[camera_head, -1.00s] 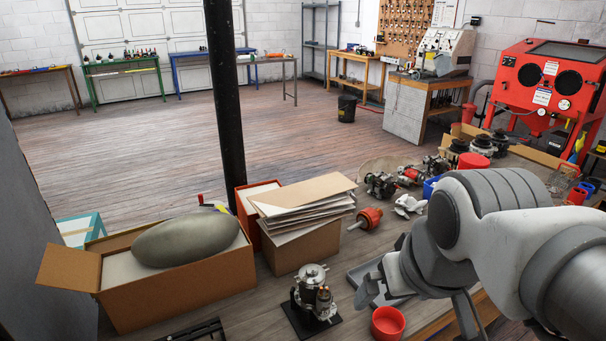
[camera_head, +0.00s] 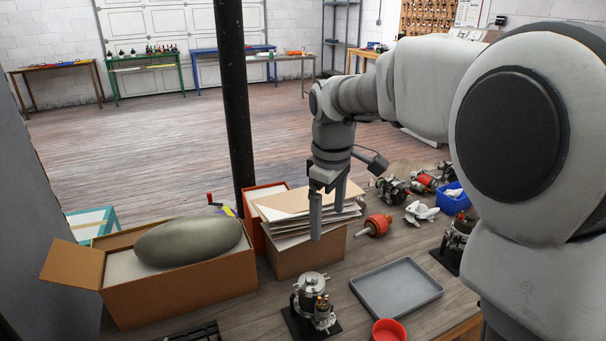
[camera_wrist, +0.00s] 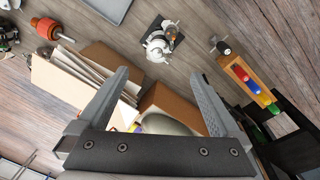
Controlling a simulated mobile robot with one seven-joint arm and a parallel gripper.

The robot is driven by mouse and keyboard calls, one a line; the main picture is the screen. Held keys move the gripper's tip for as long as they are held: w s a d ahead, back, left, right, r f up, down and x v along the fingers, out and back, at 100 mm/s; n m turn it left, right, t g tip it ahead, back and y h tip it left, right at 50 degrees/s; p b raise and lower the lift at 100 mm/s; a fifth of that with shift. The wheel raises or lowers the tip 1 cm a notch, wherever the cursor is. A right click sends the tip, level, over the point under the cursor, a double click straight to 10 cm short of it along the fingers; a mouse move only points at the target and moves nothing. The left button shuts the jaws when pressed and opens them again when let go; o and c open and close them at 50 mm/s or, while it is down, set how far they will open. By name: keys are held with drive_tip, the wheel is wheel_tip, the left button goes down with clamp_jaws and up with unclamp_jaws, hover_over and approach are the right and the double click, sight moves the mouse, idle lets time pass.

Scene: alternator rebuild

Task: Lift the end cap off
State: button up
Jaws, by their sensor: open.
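A metal alternator (camera_head: 322,314) stands upright on a black base plate at the front of the bench. Its silver round end cap (camera_head: 311,281) sits on top, with copper-coloured parts beside it. In the wrist view the alternator (camera_wrist: 160,40) shows from above, beyond the fingertips. My gripper (camera_head: 328,215) is open and empty. It points down in front of the stack of cardboard sheets, above and behind the alternator and apart from it. In the wrist view both fingers of my gripper (camera_wrist: 160,76) are spread with nothing between them.
A grey tray (camera_head: 418,270) lies empty right of the alternator, with a red bowl (camera_head: 388,330) in front. Boxes with flat sheets (camera_head: 300,262) and a large grey-green object (camera_head: 188,240) stand to the left. A black post (camera_head: 234,110) rises behind. An orange rotor (camera_head: 377,225) lies behind the tray.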

sight(312, 278)
drive_tip(key=w+a+f+n+g, duration=0.1)
drive_tip(key=w+a+f+n, duration=0.2)
drive_tip(key=w+f, duration=0.15)
drive_tip(key=f, duration=1.7)
drive_tip(key=shift+d, duration=0.2)
drive_tip(key=c, duration=1.2)
drive_tip(key=shift+c, duration=0.2)
drive_tip(key=shift+r, duration=0.3)
drive_tip(key=shift+r+p, duration=0.4)
drive_tip(key=shift+r, duration=0.1)
drive_tip(key=shift+r, duration=0.15)
drive_tip(key=shift+r+p, duration=0.8)
drive_tip(key=shift+r, duration=0.25)
